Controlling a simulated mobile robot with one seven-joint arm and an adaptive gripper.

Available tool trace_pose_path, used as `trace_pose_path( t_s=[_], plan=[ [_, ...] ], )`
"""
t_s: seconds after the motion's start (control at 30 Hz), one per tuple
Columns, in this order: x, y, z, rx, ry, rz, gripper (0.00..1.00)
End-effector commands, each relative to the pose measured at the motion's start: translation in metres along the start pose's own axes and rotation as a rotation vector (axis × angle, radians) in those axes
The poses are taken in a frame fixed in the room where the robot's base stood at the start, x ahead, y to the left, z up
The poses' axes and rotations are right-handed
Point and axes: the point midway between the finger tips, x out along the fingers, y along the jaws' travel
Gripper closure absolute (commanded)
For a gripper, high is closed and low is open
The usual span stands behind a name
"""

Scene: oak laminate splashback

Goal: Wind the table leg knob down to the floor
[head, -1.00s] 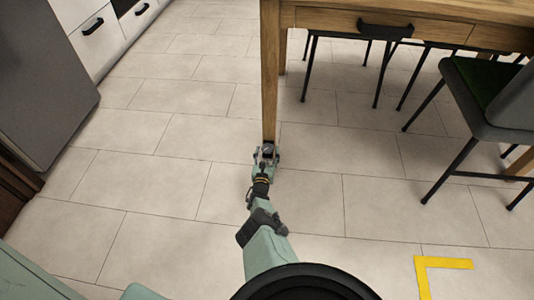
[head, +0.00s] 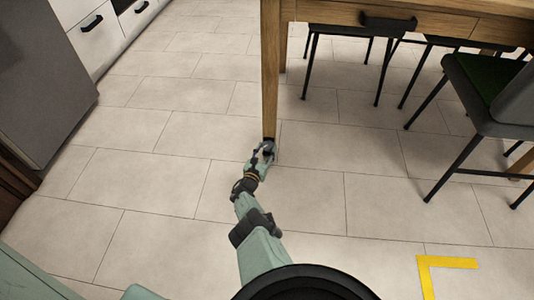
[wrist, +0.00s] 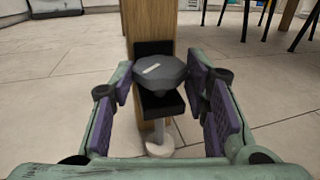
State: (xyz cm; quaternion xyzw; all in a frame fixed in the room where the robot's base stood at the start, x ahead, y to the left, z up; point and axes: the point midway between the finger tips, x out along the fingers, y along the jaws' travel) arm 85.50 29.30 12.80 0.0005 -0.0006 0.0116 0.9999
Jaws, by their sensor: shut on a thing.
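The table leg (head: 270,80) is a square wooden post, also upright in the wrist view (wrist: 151,22). A dark grey faceted knob (wrist: 160,70) with a white mark on top sits in front of it at a black bracket (wrist: 160,104). Below the bracket a light stem ends in a pale round foot (wrist: 160,148); I cannot tell whether it touches the floor. My gripper (head: 266,151) is at the leg's bottom end. In the wrist view my gripper (wrist: 160,80) is shut on the knob, one purple pad on each side.
The wooden table (head: 450,30) with a black-handled drawer overhangs to the right. Dark chairs (head: 490,95) stand under and beside it. A grey cabinet (head: 45,90) stands at the left. A yellow corner mark (head: 445,262) lies on the floor. The tiles left of the leg are clear.

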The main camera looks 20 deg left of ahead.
Motion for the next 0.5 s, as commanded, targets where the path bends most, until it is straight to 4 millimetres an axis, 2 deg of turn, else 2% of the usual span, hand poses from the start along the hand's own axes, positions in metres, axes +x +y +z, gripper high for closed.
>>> trace_pose_path(
  t_s=[0.03, 0.2, 0.5],
  plan=[
    [0.0005, 0.0051, -0.0059, 0.008, -0.005, -0.043, 0.86],
    [0.001, 0.0055, -0.003, 0.002, -0.003, -0.154, 0.86],
    [0.0004, 0.0052, 0.0008, -0.001, 0.001, -0.183, 0.86]
  ],
)
